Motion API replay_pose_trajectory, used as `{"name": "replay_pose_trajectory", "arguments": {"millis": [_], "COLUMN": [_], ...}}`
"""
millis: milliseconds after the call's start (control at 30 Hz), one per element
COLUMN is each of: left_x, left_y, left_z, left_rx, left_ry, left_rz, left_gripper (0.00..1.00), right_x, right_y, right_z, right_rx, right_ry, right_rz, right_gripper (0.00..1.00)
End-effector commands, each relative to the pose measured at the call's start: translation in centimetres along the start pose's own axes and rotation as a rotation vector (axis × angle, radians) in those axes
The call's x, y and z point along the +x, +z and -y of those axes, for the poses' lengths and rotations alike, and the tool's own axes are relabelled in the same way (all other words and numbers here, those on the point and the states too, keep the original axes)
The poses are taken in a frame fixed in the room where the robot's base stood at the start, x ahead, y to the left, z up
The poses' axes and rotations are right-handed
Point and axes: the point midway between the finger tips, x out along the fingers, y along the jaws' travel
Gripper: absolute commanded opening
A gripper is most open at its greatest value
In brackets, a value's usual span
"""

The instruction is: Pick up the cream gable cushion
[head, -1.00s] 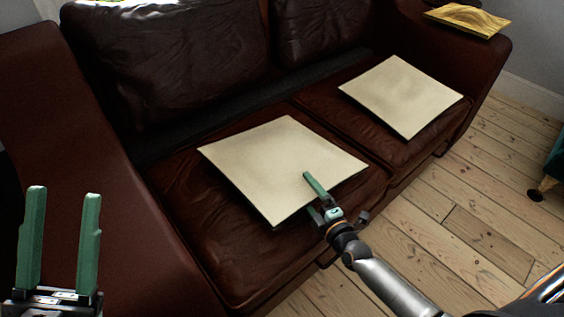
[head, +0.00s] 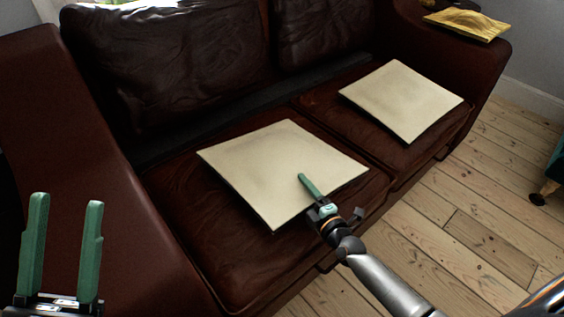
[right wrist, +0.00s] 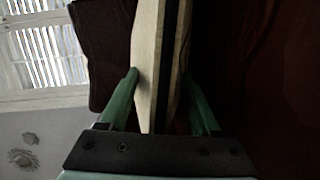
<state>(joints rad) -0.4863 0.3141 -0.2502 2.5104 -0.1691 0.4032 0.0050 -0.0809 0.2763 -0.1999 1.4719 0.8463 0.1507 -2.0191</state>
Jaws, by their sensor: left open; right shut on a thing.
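Two square cream cushions that look alike lie on the dark brown leather sofa; I cannot tell them apart by pattern. The near cream cushion (head: 262,165) is on the left seat, and the far cream cushion (head: 402,100) is on the right seat. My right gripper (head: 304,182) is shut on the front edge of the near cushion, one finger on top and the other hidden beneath. In the right wrist view the cushion's edge (right wrist: 148,50) stands between the fingers of my right gripper (right wrist: 160,78). My left gripper (head: 67,200) is open and empty at the lower left.
The sofa (head: 100,170) has a broad armrest at left and tall back cushions behind. A yellow patterned cloth-like thing (head: 468,24) lies on the right armrest. A teal piece of furniture (head: 555,170) stands at the right edge. Floorboards (head: 470,220) are clear at right.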

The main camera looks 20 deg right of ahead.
Motion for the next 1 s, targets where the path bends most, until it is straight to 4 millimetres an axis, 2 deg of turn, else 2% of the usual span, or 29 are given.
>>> {"name": "replay_pose_trajectory", "arguments": {"millis": [33, 333, 733, 867, 1000], "left_x": [0.0, 0.0, 0.4, 1.0, 2.3], "left_y": [0.0, 0.0, -0.4, -1.1, -2.4], "left_z": [0.0, 0.0, 0.2, 0.5, 1.1], "left_rx": [0.000, 0.000, 0.002, 0.010, 0.028], "left_ry": [0.000, 0.000, 0.000, 0.002, 0.001], "left_rz": [-0.001, -0.001, -0.002, -0.004, -0.013], "left_gripper": [0.50, 0.50, 0.50, 0.50, 0.50], "right_x": [0.0, 0.0, 0.0, -0.1, -0.8], "right_y": [0.0, 0.0, -0.1, -0.3, -0.3], "right_z": [0.0, 0.0, -1.0, -2.3, -4.5], "right_rx": [0.000, 0.000, 0.001, 0.002, -0.002], "right_ry": [0.000, 0.000, 0.009, 0.010, 0.008], "right_rz": [0.000, 0.000, 0.001, 0.000, 0.001], "right_gripper": [0.32, 0.00, 0.00, 0.00, 0.00]}}
